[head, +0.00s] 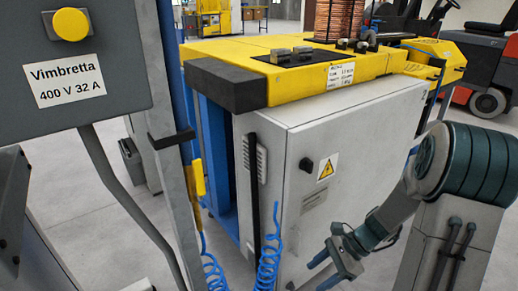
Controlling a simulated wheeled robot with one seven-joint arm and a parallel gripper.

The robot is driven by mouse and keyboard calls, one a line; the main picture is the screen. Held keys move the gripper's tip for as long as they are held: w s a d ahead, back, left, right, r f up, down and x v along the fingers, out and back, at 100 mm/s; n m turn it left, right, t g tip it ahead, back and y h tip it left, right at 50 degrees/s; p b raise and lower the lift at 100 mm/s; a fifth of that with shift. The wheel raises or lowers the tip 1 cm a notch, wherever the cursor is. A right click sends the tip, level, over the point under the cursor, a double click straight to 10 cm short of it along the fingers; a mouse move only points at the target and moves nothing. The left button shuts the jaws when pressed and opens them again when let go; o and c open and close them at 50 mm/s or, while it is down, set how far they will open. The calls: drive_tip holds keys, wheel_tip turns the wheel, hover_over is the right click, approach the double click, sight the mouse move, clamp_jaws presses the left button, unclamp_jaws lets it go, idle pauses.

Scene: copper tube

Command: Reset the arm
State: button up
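My arm (395,212) stands at the right in the head view, with teal rings at its upper joint and a pale link bent down to the left. My gripper (322,272) hangs low in front of the grey cabinet, pointing down and left. Its two bluish fingers are apart, and I see nothing between them. I cannot tell how far the gripper is from the cabinet front. A copper coil (338,20) stands upright on the yellow machine top, well above and behind the gripper.
The grey cabinet (350,140) carries a yellow top (300,85) with a black corner block (224,85). A grey electrical box (75,100) and post fill the left. Blue coiled hoses (268,255) hang near the gripper. A red forklift (485,65) stands behind.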

drive_tip(key=s+r+n+t+h+p, duration=0.2)
drive_tip(key=s+r+n+h+p, duration=0.2)
drive_tip(key=r+n, duration=0.4)
drive_tip(key=s+a+r+n+t+h+p, duration=0.1)
drive_tip(key=s+r+n+h+p, duration=0.3)
drive_tip(key=r, duration=1.5)
drive_tip(key=s+n+t+p, duration=0.1)
drive_tip(key=s+n+p, duration=0.1)
drive_tip(key=n, duration=0.2)
drive_tip(key=shift+r+t, duration=0.3)
drive_tip(key=shift+s, duration=0.1)
